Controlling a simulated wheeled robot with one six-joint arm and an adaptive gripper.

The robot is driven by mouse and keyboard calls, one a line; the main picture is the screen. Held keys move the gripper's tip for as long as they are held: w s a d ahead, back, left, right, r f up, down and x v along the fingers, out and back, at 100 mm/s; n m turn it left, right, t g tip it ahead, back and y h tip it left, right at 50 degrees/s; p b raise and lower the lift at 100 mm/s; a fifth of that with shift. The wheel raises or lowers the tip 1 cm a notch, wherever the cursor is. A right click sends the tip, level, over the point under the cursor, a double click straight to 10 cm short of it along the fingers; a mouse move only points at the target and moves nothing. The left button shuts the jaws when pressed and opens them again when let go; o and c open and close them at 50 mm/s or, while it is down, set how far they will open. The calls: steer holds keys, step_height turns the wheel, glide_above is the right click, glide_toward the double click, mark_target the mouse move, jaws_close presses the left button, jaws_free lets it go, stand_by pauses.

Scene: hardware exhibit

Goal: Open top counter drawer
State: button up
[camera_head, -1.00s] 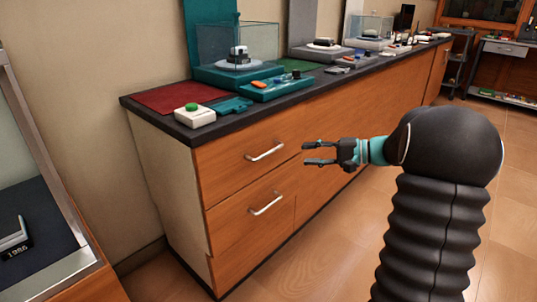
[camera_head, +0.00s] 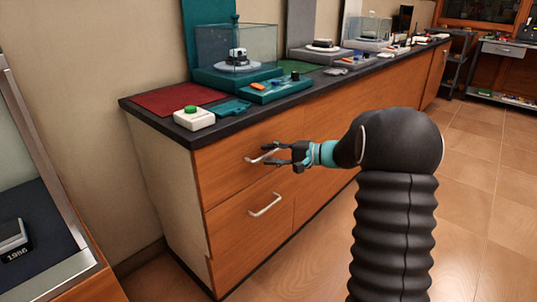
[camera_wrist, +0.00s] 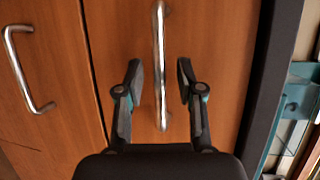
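The top counter drawer (camera_head: 228,163) has an orange-brown wooden front and is closed under the dark countertop. Its silver bar handle (camera_wrist: 160,65) runs between the two fingers of my gripper in the wrist view. My gripper (camera_head: 268,154) is open, with one finger on each side of the handle; it also shows in the wrist view (camera_wrist: 160,85). The fingers stand apart from the bar there. In the head view the fingers cover part of the handle (camera_head: 258,157). I cannot tell how deep the bar sits between the fingertips.
A lower drawer with its own handle (camera_head: 265,205) is closed below. The countertop (camera_head: 207,134) holds a white box with a green button (camera_head: 193,117), a teal tray (camera_head: 272,88) and a glass case (camera_head: 236,45). A display case (camera_head: 45,255) stands at the left. Floor at right is open.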

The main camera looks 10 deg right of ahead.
steer(key=shift+w+a+f, duration=0.1)
steer(key=shift+w+a, duration=0.1)
steer(key=shift+a, duration=0.2)
jaws_close()
